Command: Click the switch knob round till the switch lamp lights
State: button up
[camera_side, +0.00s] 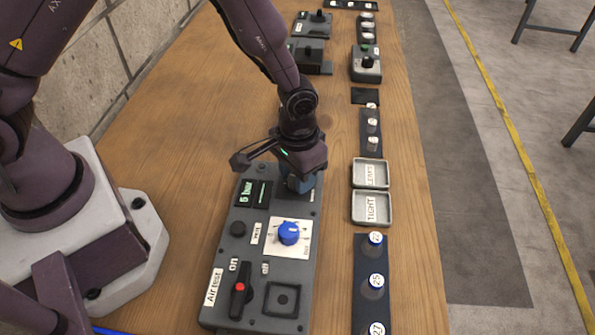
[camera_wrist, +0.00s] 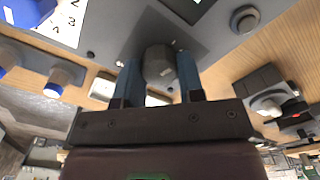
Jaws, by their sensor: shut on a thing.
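In the side view my gripper (camera_side: 300,184) is down at the far end of the grey "Air test" panel (camera_side: 235,212). The wrist view shows its two blue fingers (camera_wrist: 158,80) shut on a dark grey faceted knob (camera_wrist: 158,62), one finger on each side. The knob stands on a darker square on the panel; my gripper hides it in the side view. A white plate with numbers (camera_wrist: 66,22) is beside it. A small round grey button or lamp (camera_wrist: 245,19) looks unlit. I cannot tell which part is the switch lamp.
The panel also carries a "5 bar" display (camera_side: 254,193), a blue dial (camera_side: 289,233) and a red-and-black lever (camera_side: 240,288). To the right are two labelled trays (camera_side: 371,222) and capped bottles (camera_side: 375,282). More devices (camera_side: 366,65) stand at the back.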

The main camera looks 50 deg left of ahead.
jog(key=shift+m, duration=1.9)
jog(key=o, duration=0.9)
notch_tip(320, 180, up, 13)
